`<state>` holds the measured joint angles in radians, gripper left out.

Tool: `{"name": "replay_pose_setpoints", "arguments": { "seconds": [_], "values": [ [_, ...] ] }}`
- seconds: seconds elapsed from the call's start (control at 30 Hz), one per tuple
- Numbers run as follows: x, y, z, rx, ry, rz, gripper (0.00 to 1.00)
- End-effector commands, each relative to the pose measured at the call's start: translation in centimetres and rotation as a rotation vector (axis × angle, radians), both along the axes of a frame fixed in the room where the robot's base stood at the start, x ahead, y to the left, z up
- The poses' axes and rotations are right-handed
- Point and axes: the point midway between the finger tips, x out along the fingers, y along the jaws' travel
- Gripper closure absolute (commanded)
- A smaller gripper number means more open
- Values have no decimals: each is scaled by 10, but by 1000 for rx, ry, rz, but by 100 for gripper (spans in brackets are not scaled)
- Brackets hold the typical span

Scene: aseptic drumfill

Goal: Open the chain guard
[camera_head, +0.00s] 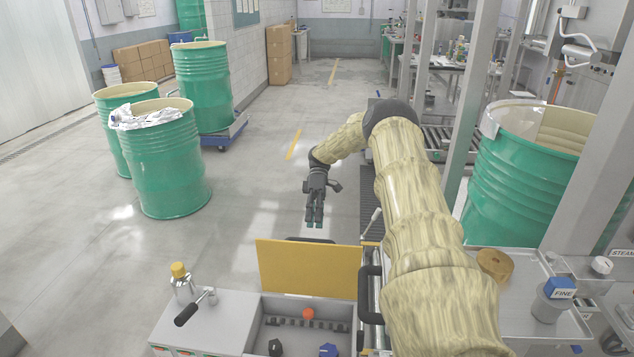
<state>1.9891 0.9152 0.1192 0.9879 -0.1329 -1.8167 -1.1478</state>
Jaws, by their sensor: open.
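A yellow panel (308,268), which looks like the chain guard, stands upright at the far edge of a grey box (225,325). The box is open on top. A dark chain-like strip (305,323) shows inside it, with an orange ball-like part (309,313) beside it. My gripper (315,222) is beyond the panel and above it in the picture, fingers pointing down. It is open and empty, and appears apart from the panel. The panel's far face and hinge are hidden.
A large green drum (515,185) stands at right, near grey posts. Green drums (160,165) stand at left. The floor between is clear.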

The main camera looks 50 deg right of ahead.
Motion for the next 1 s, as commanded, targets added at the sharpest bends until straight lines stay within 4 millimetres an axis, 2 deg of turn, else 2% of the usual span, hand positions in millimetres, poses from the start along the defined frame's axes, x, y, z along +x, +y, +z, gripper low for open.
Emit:
{"name": "replay_pose_setpoints", "arguments": {
  "seconds": [0.2,0.4,1.0],
  "values": [
    [13,-22,14,0,1,-1,56],
    [20,-34,21,3,1,-1,56],
    [21,-39,23,6,0,-1,56]
  ]
}}
